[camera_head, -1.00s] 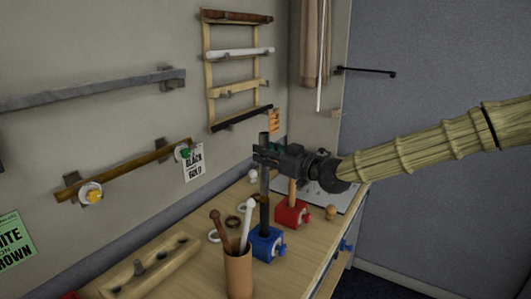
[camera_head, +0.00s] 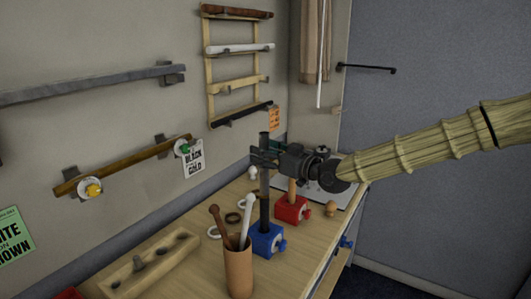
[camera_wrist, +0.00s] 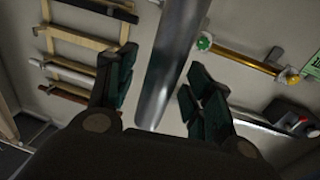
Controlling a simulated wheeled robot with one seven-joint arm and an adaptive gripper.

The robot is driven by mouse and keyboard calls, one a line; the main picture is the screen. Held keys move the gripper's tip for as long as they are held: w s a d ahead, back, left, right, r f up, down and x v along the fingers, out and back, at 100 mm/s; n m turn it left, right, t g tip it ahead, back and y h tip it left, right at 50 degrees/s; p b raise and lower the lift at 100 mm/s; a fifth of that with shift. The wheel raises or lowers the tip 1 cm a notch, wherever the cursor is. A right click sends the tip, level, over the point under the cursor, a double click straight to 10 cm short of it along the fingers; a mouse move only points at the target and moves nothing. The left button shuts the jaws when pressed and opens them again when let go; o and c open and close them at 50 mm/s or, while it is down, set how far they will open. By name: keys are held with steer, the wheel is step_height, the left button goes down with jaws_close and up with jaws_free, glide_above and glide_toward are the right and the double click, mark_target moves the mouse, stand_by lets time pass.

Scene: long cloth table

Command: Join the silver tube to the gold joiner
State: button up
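A grey, silver-looking tube (camera_head: 264,190) stands upright with its foot at the blue clamp (camera_head: 266,240) on the table. In the wrist view the silver tube (camera_wrist: 170,65) runs between the two finger pads, with narrow gaps beside it. My gripper (camera_head: 263,157) reaches in from the right around the upper part of the tube; its fingers (camera_wrist: 160,90) look open. A gold-tan upright piece (camera_head: 292,190) stands in the red clamp (camera_head: 292,210); I cannot tell whether it is the gold joiner. The tube's lower end is hard to make out.
A cup (camera_head: 239,270) with brown and white sticks stands in front of the blue clamp. A wooden block (camera_head: 150,265) lies at the left. A wooden knob (camera_head: 331,208) is right of the red clamp. A wall rack (camera_head: 238,65) hangs behind. Rods are mounted on the left wall.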

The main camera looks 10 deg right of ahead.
steer(key=v, duration=1.2)
stand_by(0.3)
steer(key=shift+d, duration=0.1)
stand_by(0.3)
